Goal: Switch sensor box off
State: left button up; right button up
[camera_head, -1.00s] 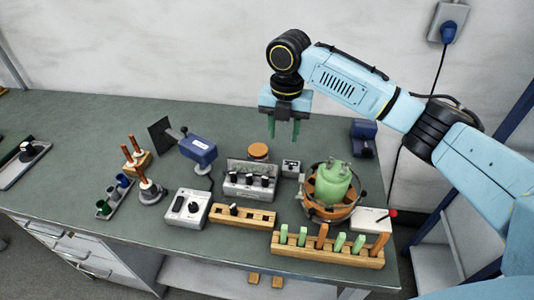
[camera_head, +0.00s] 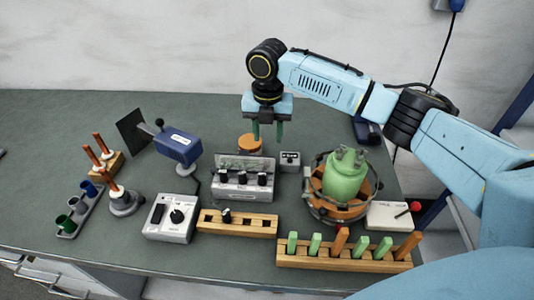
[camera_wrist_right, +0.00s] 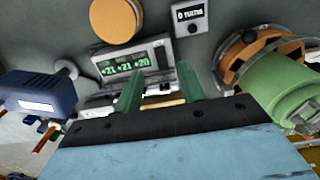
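No box reads clearly as the sensor box. A grey box (camera_head: 243,186) with several black knobs stands mid-table; in the right wrist view its display (camera_wrist_right: 125,65) shows green digits, "+21 +21 +20". A grey control box (camera_head: 158,230) with a round knob (camera_head: 177,216) and a black switch (camera_head: 157,213) is at the front left. A blue labelled device (camera_head: 178,147) stands behind it. My right gripper (camera_head: 267,131) is open and empty, above the back of the knob box; its green fingers (camera_wrist_right: 159,88) are apart in the wrist view. My left gripper is out of view.
A small "0 turns" counter (camera_head: 290,157) and an orange disc (camera_head: 250,143) are at the back. A green vessel (camera_head: 344,177) in a round frame stands right. A wooden rack (camera_head: 345,262) of pegs and a wooden block (camera_head: 238,230) line the front.

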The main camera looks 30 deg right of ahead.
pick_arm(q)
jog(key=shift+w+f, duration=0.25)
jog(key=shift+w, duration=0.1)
pick_arm(e)
notch_tip(320, 180, down, 8)
jog(key=shift+r, duration=0.15)
jog(key=shift+c, duration=0.4)
grip_shut()
jog(key=t+p, duration=0.1)
jog(key=p, duration=0.2)
jog(key=t+h+p, duration=0.1)
jog(key=p, duration=0.1)
jog(key=shift+s+a+r+p, duration=0.2)
jog(key=shift+s+r+p, duration=0.1)
jog(key=shift+r+p, duration=0.1)
pick_arm(q)
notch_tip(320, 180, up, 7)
jog(key=shift+p, duration=0.35)
pick_arm(e)
jog(key=shift+f+t+h, duration=0.15)
jog(key=shift+t+h, duration=0.25)
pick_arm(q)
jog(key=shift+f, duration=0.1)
pick_arm(e)
jog(key=shift+o, duration=0.4)
grip_release()
